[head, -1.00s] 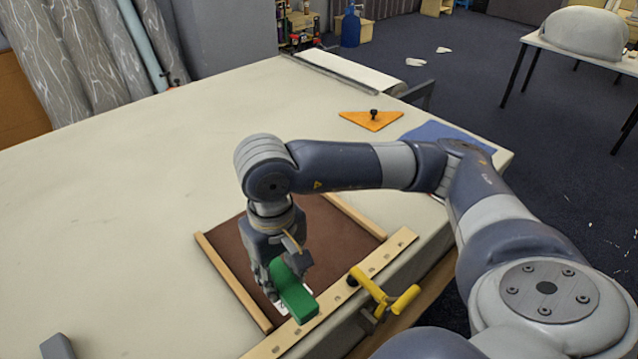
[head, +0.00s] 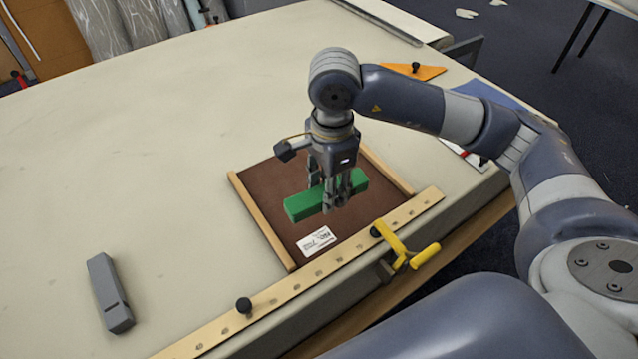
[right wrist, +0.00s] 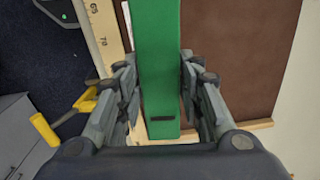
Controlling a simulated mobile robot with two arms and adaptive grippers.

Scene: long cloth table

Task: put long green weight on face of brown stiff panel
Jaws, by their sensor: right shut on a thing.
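The long green weight (head: 305,204) is a green bar held in my right gripper (head: 334,198), whose fingers are shut on its two sides. In the right wrist view the weight (right wrist: 157,60) runs lengthwise between the fingers (right wrist: 158,103). The brown stiff panel (head: 268,186) lies on the table with a wooden strip along each side and a white label (head: 317,241) near its front edge. The gripper and weight are over the panel in the head view. I cannot tell whether the weight touches the panel. My left gripper is not in view.
A grey bar (head: 108,292) lies at left. An orange triangle (head: 418,71) is at the back.

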